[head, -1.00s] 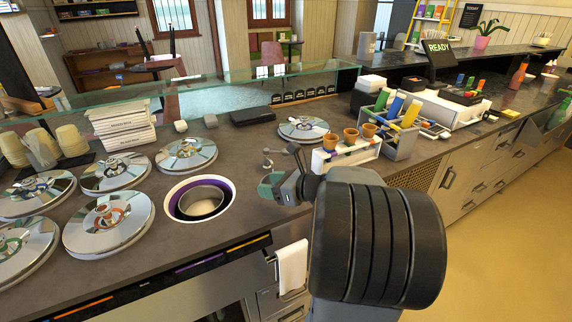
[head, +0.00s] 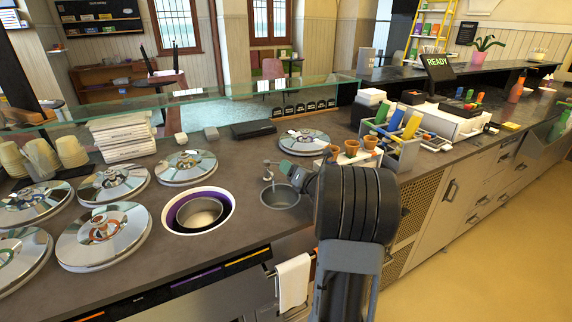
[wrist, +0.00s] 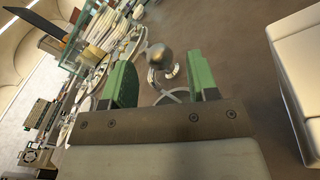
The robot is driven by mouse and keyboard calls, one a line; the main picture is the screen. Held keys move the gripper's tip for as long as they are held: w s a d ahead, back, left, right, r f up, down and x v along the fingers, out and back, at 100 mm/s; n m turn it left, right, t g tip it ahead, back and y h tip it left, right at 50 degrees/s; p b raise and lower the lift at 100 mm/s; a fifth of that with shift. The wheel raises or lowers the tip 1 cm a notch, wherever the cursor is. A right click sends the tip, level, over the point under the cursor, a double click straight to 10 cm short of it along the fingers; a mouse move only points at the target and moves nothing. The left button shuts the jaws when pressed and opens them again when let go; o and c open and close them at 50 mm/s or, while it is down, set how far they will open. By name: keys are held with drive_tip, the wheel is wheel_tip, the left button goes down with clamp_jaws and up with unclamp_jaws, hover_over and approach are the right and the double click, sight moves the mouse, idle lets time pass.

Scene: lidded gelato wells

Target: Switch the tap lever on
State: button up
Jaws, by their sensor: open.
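The small metal tap (head: 267,171) stands at the back left rim of a small round sink (head: 280,196) in the counter. My gripper (head: 289,170) is just right of the tap, above the sink's back edge, and my dark arm hides part of it. In the wrist view, my gripper (wrist: 161,76) has its two green fingers apart. A round metal knob on a curved stem (wrist: 159,57), which looks like part of the tap, shows between and just beyond the fingertips. I cannot tell the lever's position or whether anything touches it.
A lidded well (head: 303,142) is behind. An open purple-rimmed well (head: 199,211) is left. A white towel (head: 292,282) hangs at the front.

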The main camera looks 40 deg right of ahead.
drive_tip(key=shift+w, duration=1.7)
drive_tip(key=shift+s, duration=0.1)
clamp_jaws()
